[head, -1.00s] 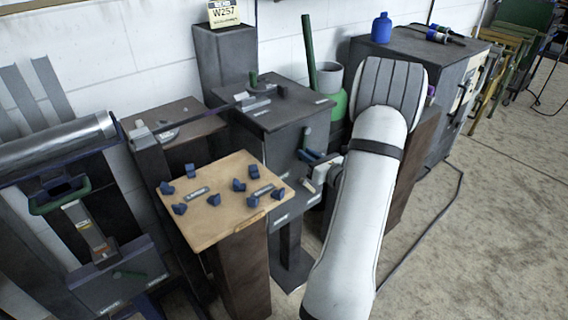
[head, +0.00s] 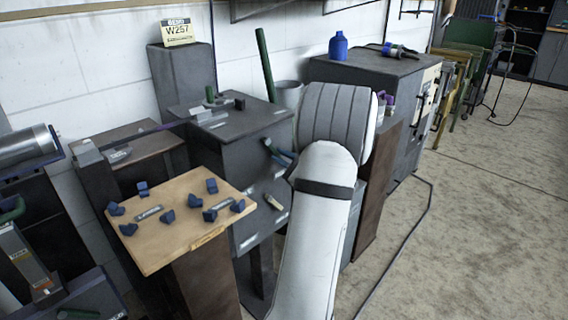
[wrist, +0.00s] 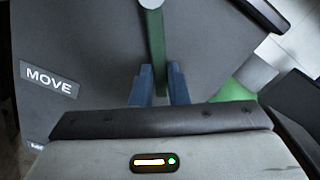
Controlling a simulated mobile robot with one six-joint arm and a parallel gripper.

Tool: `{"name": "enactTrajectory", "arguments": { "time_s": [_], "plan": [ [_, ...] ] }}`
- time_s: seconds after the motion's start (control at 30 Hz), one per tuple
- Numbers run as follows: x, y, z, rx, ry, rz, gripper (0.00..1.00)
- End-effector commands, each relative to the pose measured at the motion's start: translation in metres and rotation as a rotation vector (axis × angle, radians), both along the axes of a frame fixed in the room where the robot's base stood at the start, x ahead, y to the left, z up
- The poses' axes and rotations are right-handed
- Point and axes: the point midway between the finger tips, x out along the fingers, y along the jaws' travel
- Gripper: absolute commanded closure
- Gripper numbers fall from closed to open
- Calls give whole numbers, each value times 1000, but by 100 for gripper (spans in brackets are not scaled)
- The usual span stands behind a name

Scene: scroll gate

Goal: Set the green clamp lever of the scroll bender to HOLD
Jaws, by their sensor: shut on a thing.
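The scroll bender (head: 250,160) is the dark grey cabinet left of my arm in the head view. Its green clamp lever (head: 266,143) is on the face toward my gripper and shows only small there. In the wrist view the green lever (wrist: 152,30) comes down from the top edge, its lower end between my blue fingers. My gripper (wrist: 158,75) is shut on the lever; in the head view my gripper (head: 278,153) is partly hidden by my arm. A MOVE plate (wrist: 49,80) is left of the lever. No HOLD lettering is readable.
A wooden board (head: 180,215) with blue blocks stands left of the bender. A grey cabinet (head: 385,85) with a blue bottle (head: 338,46) stands behind on the right. A W257 sign (head: 178,32) tops a pillar. Open floor (head: 480,220) lies to the right.

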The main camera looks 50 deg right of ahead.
Motion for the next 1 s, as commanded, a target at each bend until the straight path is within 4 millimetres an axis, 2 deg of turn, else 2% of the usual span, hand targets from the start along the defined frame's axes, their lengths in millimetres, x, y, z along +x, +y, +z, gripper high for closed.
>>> {"name": "enactTrajectory", "arguments": {
  "time_s": [0.57, 0.6, 0.83, 1.0],
  "plan": [
    [1, -2, 4, -34, -4, 1, 100],
    [1, -2, 4, -34, -4, 1, 83],
    [0, -3, 3, -31, -2, -1, 64],
    [-1, -3, 2, -29, 0, -2, 64]
  ]
}}
